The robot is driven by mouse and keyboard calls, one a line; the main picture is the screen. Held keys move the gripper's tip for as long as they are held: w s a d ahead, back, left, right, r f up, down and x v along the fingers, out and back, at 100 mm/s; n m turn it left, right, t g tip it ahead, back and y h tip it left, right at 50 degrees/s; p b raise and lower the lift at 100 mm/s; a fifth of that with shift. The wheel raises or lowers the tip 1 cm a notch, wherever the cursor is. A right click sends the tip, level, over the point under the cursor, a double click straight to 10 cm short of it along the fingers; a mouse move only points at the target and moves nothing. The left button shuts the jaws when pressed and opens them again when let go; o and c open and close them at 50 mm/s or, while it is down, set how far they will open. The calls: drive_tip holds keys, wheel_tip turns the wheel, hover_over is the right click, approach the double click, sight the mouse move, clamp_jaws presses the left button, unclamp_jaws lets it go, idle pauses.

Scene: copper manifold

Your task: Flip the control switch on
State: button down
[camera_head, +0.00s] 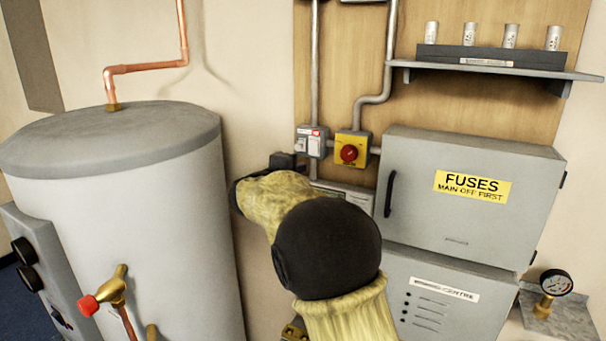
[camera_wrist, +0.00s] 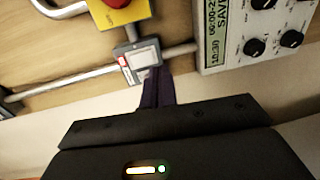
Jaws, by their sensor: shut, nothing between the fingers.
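The control switch is a small grey box (camera_head: 312,142) with a white face, fixed to the wooden board on a pipe. In the wrist view the switch (camera_wrist: 142,60) shows a pale rocker plate and a red-and-white label at its side. My gripper (camera_wrist: 157,78) is shut and empty. In that view its dark fingertips overlap the lower edge of the rocker plate; I cannot tell whether they touch it. In the head view my gripper (camera_head: 284,161) shows as a dark block just below and left of the switch, largely hidden behind my wrist. The rocker's position is unclear.
A yellow box with a red knob (camera_head: 352,148) sits right beside the switch. A dial panel (camera_wrist: 252,32) is close by on the right in the wrist view. The grey fuse cabinet (camera_head: 470,220) and the white tank (camera_head: 150,220) flank my arm.

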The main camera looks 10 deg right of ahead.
drive_tip(key=f+b+v, duration=0.1)
drive_tip(key=b+v, duration=0.2)
drive_tip(key=v, duration=0.3)
drive_tip(key=s+d+f+m+g+y, duration=0.1)
drive_tip(key=s+d+f+g+y, duration=0.25)
drive_tip(key=f, duration=0.55)
drive_tip(key=s+d+f+m+g, duration=0.2)
drive_tip(key=s+d+f+g, duration=0.15)
drive_tip(key=s+f, duration=0.4)
drive_tip(key=s+f+m+g+y, duration=0.2)
drive_tip(key=s+f+m+y, duration=0.1)
drive_tip(key=s+f, duration=0.4)
drive_tip(key=s+f+m+g+y, duration=0.2)
drive_tip(key=s+f, duration=0.5)
drive_tip(key=s, duration=0.5)
drive_tip(key=m+y, duration=0.1)
drive_tip(key=m, duration=0.1)
drive_tip(key=shift+s+d+m, duration=0.2)
drive_tip(key=shift+s+m, duration=0.15)
drive_tip(key=shift+m, duration=0.05)
drive_tip(key=shift+f, duration=0.1)
